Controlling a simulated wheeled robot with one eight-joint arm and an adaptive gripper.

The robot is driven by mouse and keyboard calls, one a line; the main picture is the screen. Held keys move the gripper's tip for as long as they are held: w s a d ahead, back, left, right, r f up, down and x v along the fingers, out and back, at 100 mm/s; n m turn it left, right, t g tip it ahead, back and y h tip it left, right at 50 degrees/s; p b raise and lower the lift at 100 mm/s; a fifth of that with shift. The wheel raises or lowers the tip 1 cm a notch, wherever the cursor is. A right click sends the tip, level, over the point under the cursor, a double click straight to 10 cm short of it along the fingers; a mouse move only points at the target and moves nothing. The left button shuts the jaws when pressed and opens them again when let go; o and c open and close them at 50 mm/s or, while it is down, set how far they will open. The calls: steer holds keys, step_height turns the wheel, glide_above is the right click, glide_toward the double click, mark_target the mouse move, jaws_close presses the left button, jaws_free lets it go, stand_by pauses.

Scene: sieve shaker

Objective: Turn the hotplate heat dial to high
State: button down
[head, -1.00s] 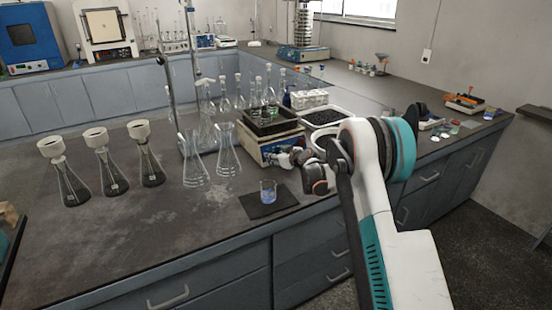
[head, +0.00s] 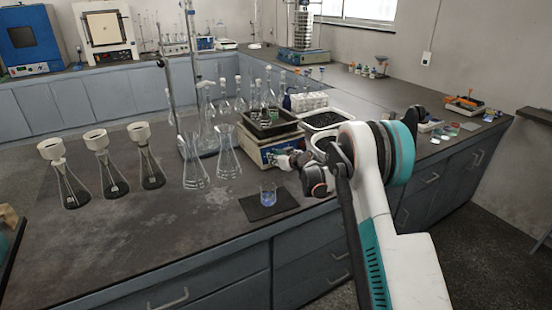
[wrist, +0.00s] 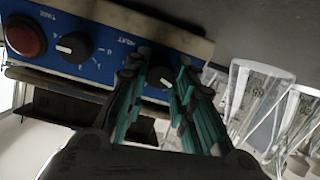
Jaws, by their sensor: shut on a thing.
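The hotplate (head: 262,147) is a cream box with a blue front panel and stands near the front of the bench. In the wrist view its panel (wrist: 105,48) appears upside down, with a red round button, a black dial with a white pointer, and the heat dial (wrist: 164,82). The heat dial is black with a white mark and sits between my fingertips. My gripper (wrist: 163,85) is shut on it, with teal-lined fingers on both sides that partly hide it. In the head view my gripper (head: 284,161) is at the hotplate's front, and the dial is hidden there.
A black tray (head: 270,131) rests on the hotplate. A beaker (head: 268,195) on a dark mat stands in front. Clear glass flasks (head: 195,168) stand close left, and a white tray of dark grains (head: 326,119) stands right.

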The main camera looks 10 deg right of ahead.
steer(key=m, duration=0.7)
steer(key=shift+m+p, duration=0.35)
steer(key=shift+m, duration=0.05)
steer(key=m, duration=0.4)
steer(key=shift+m, duration=0.3)
steer(key=m, duration=0.3)
steer(key=shift+m, duration=0.4)
steer(key=m, duration=0.6)
steer(key=shift+f+t+h+p, duration=0.1)
steer(key=shift+t+h+p, duration=0.2)
steer(key=m, duration=0.7)
steer(key=shift+s, duration=0.1)
steer(key=shift+m, duration=0.3)
